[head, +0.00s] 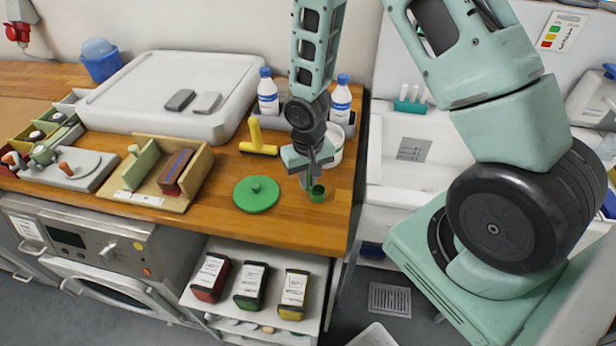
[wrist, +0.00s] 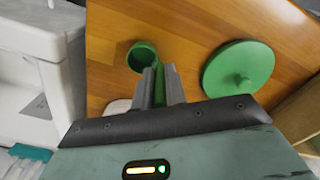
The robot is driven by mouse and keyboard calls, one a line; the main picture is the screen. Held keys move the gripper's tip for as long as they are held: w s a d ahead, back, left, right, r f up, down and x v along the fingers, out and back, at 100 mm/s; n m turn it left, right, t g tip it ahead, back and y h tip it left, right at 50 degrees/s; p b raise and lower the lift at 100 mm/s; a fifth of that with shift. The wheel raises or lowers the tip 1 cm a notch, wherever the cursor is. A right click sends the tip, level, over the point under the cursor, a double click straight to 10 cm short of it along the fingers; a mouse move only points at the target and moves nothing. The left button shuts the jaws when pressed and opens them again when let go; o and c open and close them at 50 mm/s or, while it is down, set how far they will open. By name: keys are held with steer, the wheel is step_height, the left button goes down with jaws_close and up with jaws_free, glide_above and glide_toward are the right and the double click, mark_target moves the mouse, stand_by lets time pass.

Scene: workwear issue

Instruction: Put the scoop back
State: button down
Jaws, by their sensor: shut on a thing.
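A small green scoop (head: 317,194) is held by its handle in my gripper (head: 308,182), over the front right part of the wooden counter. In the wrist view the scoop's round cup (wrist: 141,57) shows beyond the fingers, and its handle is between the two grey fingers of my gripper (wrist: 160,80). I cannot tell whether the cup touches the counter. A white round tub (head: 334,148) stands behind my gripper, partly hidden by it. A round green lid with a knob (head: 256,194) lies flat on the counter to the left of the scoop; it also shows in the wrist view (wrist: 238,68).
A yellow-handled tool (head: 258,140) lies behind the lid. Two white bottles with blue caps (head: 268,92) stand behind my gripper. A wooden holder (head: 168,172) is at left. A white sink (head: 425,135) lies right of the counter's edge. Bare counter surrounds the lid.

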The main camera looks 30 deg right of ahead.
steer(key=c, duration=1.4)
jaws_free()
steer(key=shift+f, duration=0.15)
steer(key=shift+c, duration=0.2)
step_height(320, 180, up, 12)
steer(key=shift+b, duration=0.85)
steer(key=s+a+r+n, duration=0.4)
steer(key=s+a+n, duration=0.1)
steer(key=s+a, duration=0.3)
steer(key=s+a+r+n, duration=0.5)
steer(key=s+a, duration=0.3)
steer(key=s, duration=0.3)
steer(key=shift+s+r+y, duration=0.25)
steer(key=shift+s+y, duration=0.05)
